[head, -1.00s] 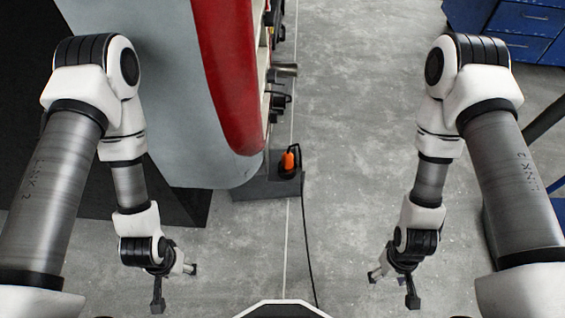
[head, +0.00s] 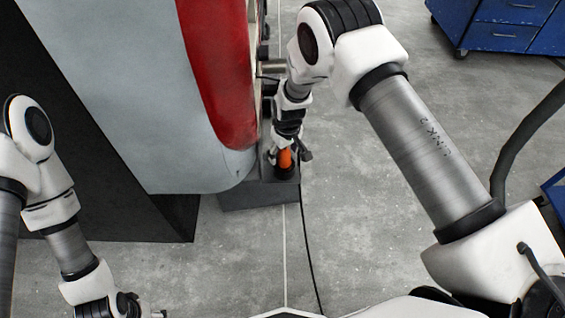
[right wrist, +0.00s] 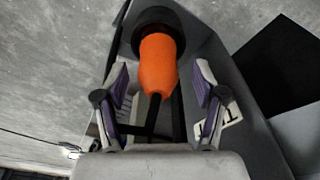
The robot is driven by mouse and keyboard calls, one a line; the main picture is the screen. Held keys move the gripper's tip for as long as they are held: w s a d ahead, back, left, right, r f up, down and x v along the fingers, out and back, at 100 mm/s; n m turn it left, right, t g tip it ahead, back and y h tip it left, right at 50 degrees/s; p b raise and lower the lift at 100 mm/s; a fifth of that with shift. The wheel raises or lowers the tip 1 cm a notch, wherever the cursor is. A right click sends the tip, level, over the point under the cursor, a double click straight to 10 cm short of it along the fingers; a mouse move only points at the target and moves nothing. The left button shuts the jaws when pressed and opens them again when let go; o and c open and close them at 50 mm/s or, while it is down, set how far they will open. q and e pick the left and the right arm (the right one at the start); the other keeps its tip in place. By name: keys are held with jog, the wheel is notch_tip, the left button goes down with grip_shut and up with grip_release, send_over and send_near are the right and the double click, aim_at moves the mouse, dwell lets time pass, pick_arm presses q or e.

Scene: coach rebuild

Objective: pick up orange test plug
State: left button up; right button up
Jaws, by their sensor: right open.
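The orange test plug (head: 285,159) sits on a dark grey block (head: 252,194) at the front end of the red and grey coach body. In the right wrist view the plug (right wrist: 158,66) has an orange body with a dark round base behind it. My right gripper (head: 289,154) is at the plug in the head view. In the right wrist view its two fingers (right wrist: 160,82) are apart, one on each side of the plug's near end, with gaps between. My left gripper (head: 140,312) is at the bottom left edge, mostly cut off.
The coach body (head: 150,90) with its red band (head: 220,75) stands just left of the plug. A black cable (head: 306,240) runs along the floor from the block. A blue cabinet (head: 505,28) stands at the back right. The floor (head: 370,210) between is clear.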

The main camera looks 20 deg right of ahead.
jog(key=shift+d+f, duration=0.1)
jog(key=shift+f, duration=0.55)
grip_shut()
jog(key=shift+r, duration=0.1)
